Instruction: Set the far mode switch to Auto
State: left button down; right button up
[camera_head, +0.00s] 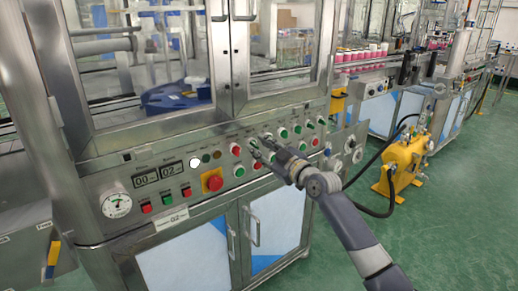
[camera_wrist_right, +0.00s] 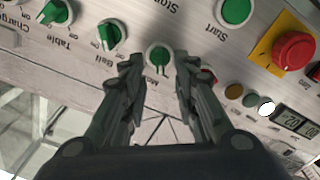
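The mode switch is a green rotary knob (camera_wrist_right: 158,55) on a pale round collar, on the steel control panel. Its label is partly covered; only "Mo" reads. Its grip bar stands nearly upright in the right wrist view, and I cannot tell which setting it marks. My right gripper (camera_wrist_right: 159,66) is open, with one fingertip on each side of the knob and visible gaps to it. In the head view my right gripper (camera_head: 260,146) is at the panel and hides the switch. My left gripper is not in view.
A green Start button (camera_wrist_right: 236,10) and a red emergency stop (camera_wrist_right: 295,50) are nearby. A red button (camera_wrist_right: 208,77) is partly behind one finger. A yellow tank (camera_head: 402,165) stands on the floor at right.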

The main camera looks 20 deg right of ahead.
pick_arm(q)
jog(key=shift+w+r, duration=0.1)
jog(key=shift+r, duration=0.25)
pick_arm(e)
jog(key=shift+w+a, duration=0.25)
jog(key=shift+w, duration=0.45)
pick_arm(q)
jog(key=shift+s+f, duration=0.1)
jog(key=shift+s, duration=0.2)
pick_arm(e)
grip_shut()
